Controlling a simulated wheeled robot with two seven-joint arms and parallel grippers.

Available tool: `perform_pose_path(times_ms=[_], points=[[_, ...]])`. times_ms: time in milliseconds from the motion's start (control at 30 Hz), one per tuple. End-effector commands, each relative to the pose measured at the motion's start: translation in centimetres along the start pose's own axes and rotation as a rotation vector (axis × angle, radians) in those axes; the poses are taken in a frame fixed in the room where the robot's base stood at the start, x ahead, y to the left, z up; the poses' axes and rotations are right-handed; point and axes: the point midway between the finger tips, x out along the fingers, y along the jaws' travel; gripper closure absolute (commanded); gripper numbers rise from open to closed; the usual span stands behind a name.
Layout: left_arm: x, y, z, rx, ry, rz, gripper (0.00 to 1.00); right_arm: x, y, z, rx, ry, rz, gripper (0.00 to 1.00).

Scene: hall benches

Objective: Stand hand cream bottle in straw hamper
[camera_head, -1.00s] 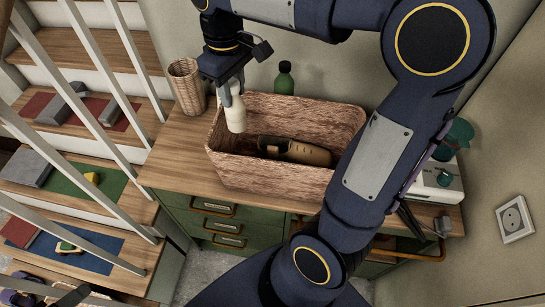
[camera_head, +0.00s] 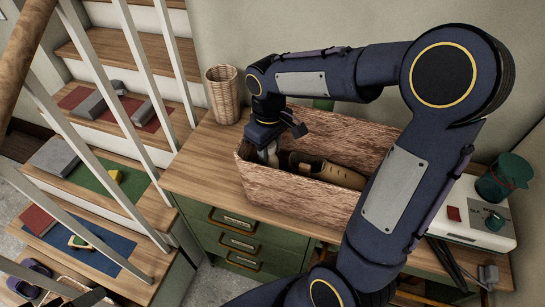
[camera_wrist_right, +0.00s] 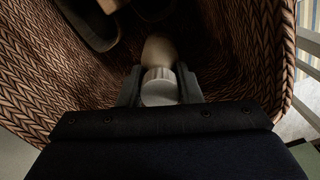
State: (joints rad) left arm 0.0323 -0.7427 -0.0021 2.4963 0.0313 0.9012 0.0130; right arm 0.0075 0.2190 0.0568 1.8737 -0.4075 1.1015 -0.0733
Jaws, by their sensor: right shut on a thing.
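The straw hamper (camera_head: 305,187) is a brown woven rectangular box on the wooden counter. My right gripper (camera_head: 268,158) reaches down into its left end. In the right wrist view my right gripper (camera_wrist_right: 160,90) is shut on the pale hand cream bottle (camera_wrist_right: 158,52), around its light cap, with the woven walls around it. The bottle's lower end is in shadow, so I cannot tell whether it touches the hamper floor. In the head view the bottle is mostly hidden by the gripper and the hamper wall. My left gripper is not in view.
A brown shoe-like item (camera_head: 325,170) lies inside the hamper, right of the gripper. A wicker cup (camera_head: 223,95) stands behind the hamper's left end. Stairs with railings are at left.

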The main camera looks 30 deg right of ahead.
Motion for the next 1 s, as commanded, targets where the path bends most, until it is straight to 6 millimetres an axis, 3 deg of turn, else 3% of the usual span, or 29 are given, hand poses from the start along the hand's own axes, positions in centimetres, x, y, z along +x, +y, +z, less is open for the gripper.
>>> perform_pose_path(times_ms=[200,600,633,700,800,1000], points=[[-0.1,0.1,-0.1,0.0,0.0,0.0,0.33,2.8,0.0,0.1,0.002,-0.003,-0.001,1.0],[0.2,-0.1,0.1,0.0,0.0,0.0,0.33,3.5,0.0,0.0,0.001,0.0,-0.001,1.0],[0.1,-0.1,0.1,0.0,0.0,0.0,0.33,3.3,0.0,0.0,0.001,0.0,-0.001,0.65],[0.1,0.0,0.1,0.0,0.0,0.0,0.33,3.3,0.0,0.0,0.001,0.0,-0.001,0.55],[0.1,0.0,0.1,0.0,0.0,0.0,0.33,3.3,0.0,0.0,0.001,0.0,-0.001,0.46],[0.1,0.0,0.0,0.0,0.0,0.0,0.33,3.2,0.0,0.0,0.001,0.0,-0.001,0.46]])
